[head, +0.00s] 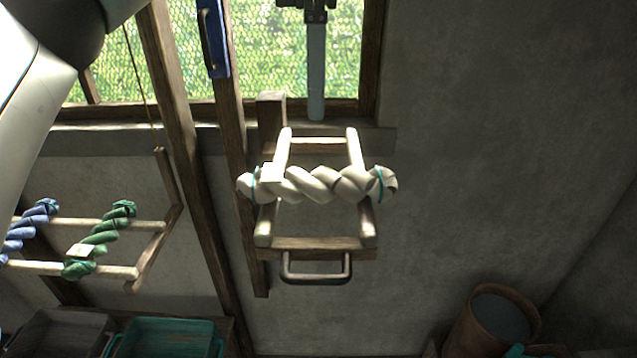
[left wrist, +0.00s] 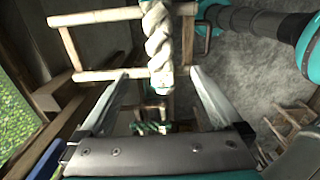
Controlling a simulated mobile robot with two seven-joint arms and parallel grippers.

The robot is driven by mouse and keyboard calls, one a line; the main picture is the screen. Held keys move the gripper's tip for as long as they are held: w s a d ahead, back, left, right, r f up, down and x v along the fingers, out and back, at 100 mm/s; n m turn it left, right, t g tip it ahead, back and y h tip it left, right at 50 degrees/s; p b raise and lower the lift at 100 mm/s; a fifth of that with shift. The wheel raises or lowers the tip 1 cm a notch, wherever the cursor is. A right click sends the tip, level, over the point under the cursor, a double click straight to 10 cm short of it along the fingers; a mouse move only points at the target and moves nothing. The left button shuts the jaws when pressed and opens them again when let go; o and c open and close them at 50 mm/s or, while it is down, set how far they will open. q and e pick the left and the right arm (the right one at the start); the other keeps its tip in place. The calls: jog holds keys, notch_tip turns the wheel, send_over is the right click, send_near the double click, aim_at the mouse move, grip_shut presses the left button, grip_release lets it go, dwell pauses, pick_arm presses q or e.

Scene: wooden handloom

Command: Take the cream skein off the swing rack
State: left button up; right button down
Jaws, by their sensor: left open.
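The cream skein (head: 325,184) is a twisted hank with teal ties near both ends. It lies across the two pale arms of the swing rack (head: 318,243), which has a dark handle at its front. My left gripper (head: 316,112) points down above the skein, seen edge-on, with a gap between its tip and the skein. In the left wrist view, the cream skein (left wrist: 159,45) runs upright in the picture, beyond and between the spread fingertips (left wrist: 157,76). The fingers are open and empty. The rack frame (left wrist: 68,45) shows beside it. My right gripper is out of view.
At left, a lower rack (head: 140,272) holds a green skein (head: 100,238) and a blue-violet skein (head: 28,230). Below are a teal tray (head: 165,335) and a dark tray (head: 62,330). A bucket (head: 492,320) stands at lower right. Wooden posts rise left of the swing rack.

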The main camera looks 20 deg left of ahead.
pick_arm(q)
send_over(317, 173)
notch_tip(317, 173, down, 7)
jog(key=shift+a+f, duration=0.1)
jog(key=shift+f, duration=0.05)
jog(key=shift+f+p, duration=0.45)
jog(key=shift+f, duration=2.4)
jog(key=shift+r, duration=0.1)
jog(key=c, duration=1.5)
